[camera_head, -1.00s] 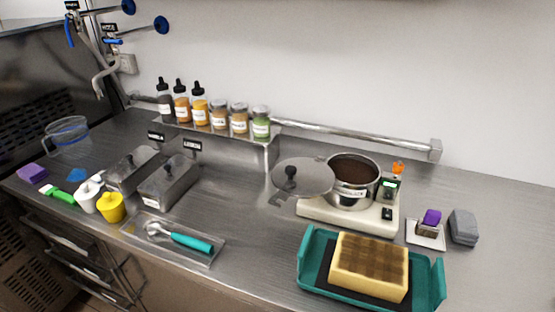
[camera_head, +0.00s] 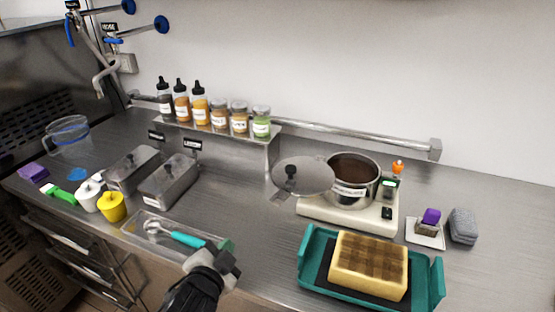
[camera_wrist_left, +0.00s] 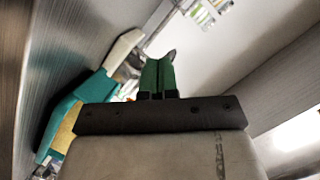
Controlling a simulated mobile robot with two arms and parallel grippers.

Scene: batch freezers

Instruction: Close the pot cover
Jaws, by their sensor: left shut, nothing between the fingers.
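The steel pot (camera_head: 352,192) sits on a white scale-like base with a dark top and brown contents showing, so it is open. Its round grey cover (camera_head: 315,180), with a black knob, is at the pot's left side, tilted and reaching to its rim; I cannot tell how it is joined. My left gripper (camera_head: 228,246) is low in the head view, over the front of the counter, left of the teal tray and well short of the cover. Its green fingers (camera_wrist_left: 157,76) are together and empty in the left wrist view. My right gripper is not in view.
The teal tray (camera_head: 436,276) with a yellow sponge-like block (camera_head: 369,265) stands in front of the pot. A shallow tray with a teal-handled scoop (camera_head: 185,238) lies near my gripper. A shelf of bottles and jars (camera_head: 240,118) stands behind. Counter between gripper and cover is clear.

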